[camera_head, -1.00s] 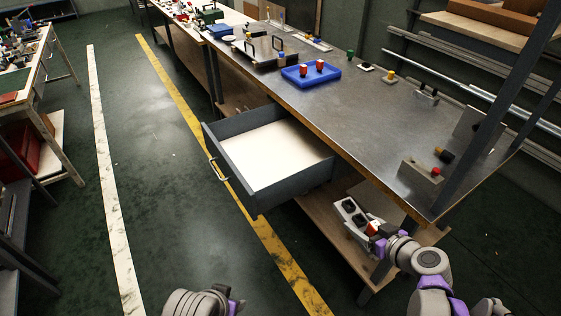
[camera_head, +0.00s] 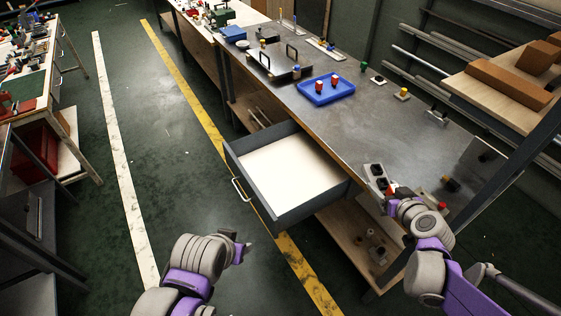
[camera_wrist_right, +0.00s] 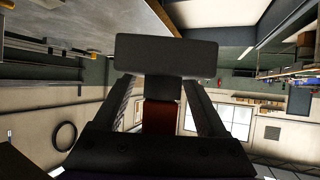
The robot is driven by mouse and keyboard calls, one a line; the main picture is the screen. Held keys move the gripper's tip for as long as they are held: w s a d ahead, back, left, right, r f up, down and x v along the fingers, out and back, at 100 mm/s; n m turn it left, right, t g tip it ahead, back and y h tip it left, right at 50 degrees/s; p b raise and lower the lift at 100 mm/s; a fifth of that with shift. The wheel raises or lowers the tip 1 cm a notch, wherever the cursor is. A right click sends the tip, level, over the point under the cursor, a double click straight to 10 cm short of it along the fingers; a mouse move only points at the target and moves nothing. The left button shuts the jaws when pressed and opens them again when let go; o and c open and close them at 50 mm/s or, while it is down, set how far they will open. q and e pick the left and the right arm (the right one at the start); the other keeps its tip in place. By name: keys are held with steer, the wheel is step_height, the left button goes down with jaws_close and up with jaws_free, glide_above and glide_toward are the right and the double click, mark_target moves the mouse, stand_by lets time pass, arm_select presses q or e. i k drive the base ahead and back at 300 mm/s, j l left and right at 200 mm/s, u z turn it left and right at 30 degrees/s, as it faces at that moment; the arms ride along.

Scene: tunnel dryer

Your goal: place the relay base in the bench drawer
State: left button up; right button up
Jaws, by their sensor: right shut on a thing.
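The bench drawer (camera_head: 290,166) is pulled out from the bench front, and its pale floor is bare. My right gripper (camera_head: 391,192) is shut on the relay base (camera_head: 375,174), a light grey block with dark round sockets and an orange-red part at the fingers. I hold it to the right of the drawer, near the bench's front edge in the picture. In the right wrist view the relay base (camera_wrist_right: 165,55) is a dark block beyond the fingertips, with a reddish part between the fingers. My left gripper (camera_head: 243,246) is below the drawer in the picture; its jaw opening is unclear.
The metal bench top (camera_head: 350,130) carries a blue tray (camera_head: 341,94) with red-topped parts, a yellow-topped part (camera_head: 402,93) and a red-button box (camera_head: 444,203). A lower shelf (camera_head: 345,232) holds small parts. A dark post stands at the right. The floor left of the drawer is clear.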

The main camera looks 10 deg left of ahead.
mark_target(282, 164)
steer(key=i+j, duration=0.25)
steer(key=i+j+u, duration=0.1)
steer(key=i+j, duration=0.15)
steer(key=j, duration=0.2)
steer(key=i+j, duration=0.15)
steer(key=i, duration=0.15)
steer(key=i+j+u, duration=0.1)
steer(key=i+j, duration=0.1)
steer(key=i, duration=0.1)
